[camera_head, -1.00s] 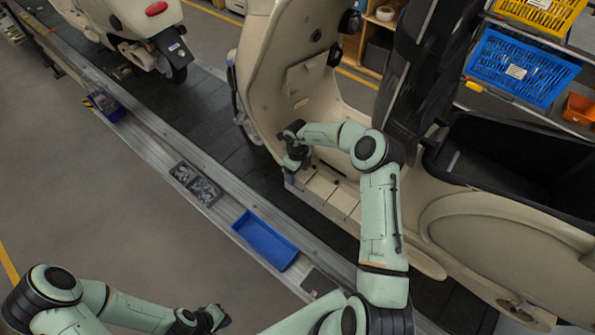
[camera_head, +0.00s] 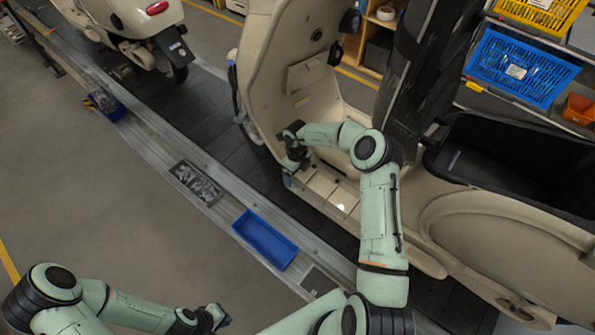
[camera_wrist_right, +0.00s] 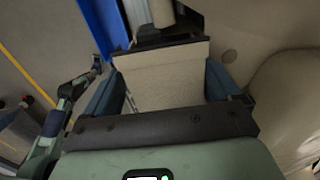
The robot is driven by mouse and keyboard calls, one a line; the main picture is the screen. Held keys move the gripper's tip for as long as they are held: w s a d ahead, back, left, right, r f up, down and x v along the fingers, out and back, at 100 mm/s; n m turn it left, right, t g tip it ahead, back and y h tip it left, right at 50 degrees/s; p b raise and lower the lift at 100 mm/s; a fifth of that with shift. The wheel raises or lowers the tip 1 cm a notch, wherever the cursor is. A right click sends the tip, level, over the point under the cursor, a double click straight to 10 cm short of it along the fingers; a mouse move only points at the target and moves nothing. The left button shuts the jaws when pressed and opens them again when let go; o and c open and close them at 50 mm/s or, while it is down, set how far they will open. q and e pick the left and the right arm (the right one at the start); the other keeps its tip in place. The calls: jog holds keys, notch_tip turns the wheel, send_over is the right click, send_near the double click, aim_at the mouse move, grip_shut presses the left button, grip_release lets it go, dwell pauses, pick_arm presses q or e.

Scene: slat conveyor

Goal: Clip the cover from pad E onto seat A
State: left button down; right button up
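My right gripper (camera_head: 291,163) is low at the front of the scooter's footboard (camera_head: 325,187). In the right wrist view, a beige speckled cover (camera_wrist_right: 165,85) fills the space between its two blue-grey fingers (camera_wrist_right: 163,82), which appear to be shut on its sides. In the head view the gripper and wrist mostly hide this cover. Several pale square panels show on the footboard beside the gripper. No pad or seat letters are legible, so I cannot tell which are E and A. My left gripper (camera_head: 217,317) hangs over the floor at the bottom, away from everything; its fingers are too small to judge.
A blue tray (camera_head: 265,240) and a dark tray of metal parts (camera_head: 196,183) lie along the conveyor's metal edge. The scooter's leg shield (camera_head: 285,75) rises behind my right gripper. A second scooter (camera_head: 125,25) stands further left. Floor (camera_head: 90,190) at left is clear.

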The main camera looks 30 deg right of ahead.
jog(key=shift+w+d+r, duration=0.1)
jog(key=shift+w+d, duration=0.05)
jog(key=shift+d, duration=0.35)
jog(key=shift+r, duration=0.25)
notch_tip(320, 180, up, 13)
jog(key=shift+a+f, duration=0.15)
jog(key=shift+a, duration=0.25)
